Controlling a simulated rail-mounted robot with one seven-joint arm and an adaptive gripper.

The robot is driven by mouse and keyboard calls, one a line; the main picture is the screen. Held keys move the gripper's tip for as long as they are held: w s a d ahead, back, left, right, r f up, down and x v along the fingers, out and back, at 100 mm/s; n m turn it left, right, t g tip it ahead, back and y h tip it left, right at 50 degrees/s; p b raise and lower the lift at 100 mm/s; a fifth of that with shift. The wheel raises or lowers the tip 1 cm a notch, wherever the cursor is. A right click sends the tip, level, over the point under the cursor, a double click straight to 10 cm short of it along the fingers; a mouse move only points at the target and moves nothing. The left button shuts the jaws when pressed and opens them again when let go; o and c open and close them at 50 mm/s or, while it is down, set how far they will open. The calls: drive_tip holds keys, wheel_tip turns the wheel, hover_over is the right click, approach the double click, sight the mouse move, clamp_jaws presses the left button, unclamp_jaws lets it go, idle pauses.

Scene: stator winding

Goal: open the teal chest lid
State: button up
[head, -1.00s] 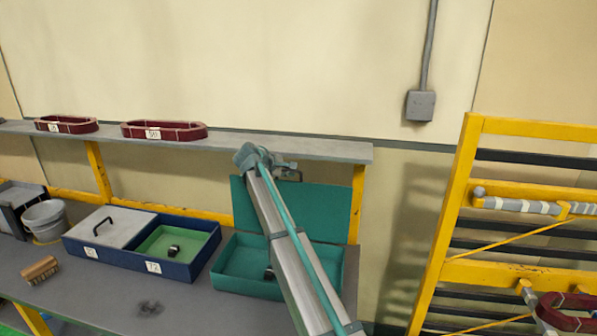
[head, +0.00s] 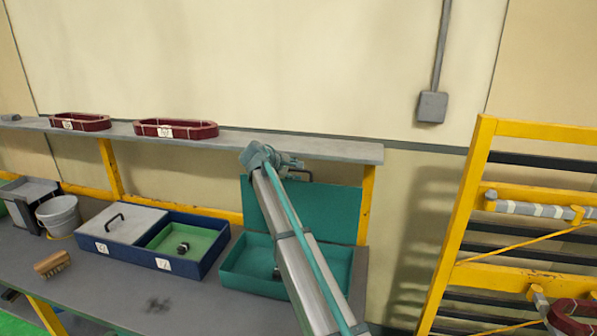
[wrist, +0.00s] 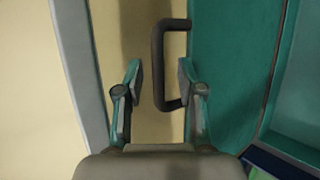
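The teal chest (head: 232,277) stands on the bench with its teal lid (head: 335,205) raised upright at the back, so its inside shows. A small dark object (head: 277,272) lies inside, partly hidden by my arm. My gripper (head: 290,163) is at the lid's top edge, near the dark lid handle (head: 303,172). In the wrist view, my gripper (wrist: 160,85) is open, with the handle (wrist: 157,65) between its fingers. Gaps show on both sides of the bar, so it is not clamped. The lid (wrist: 225,70) fills the right side there.
A shelf (head: 340,150) runs just behind and above the lid, close to my gripper, carrying dark red coils (head: 175,130). A blue box (head: 205,262) stands left of the chest. A brush (head: 52,263) lies farther left. A yellow rack (head: 460,220) stands at right.

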drive_tip(key=s+a, duration=0.7)
drive_tip(key=s, duration=0.1)
drive_tip(key=shift+s+a, duration=0.2)
drive_tip(key=shift+s, duration=0.15)
drive_tip(key=shift+f, duration=0.1)
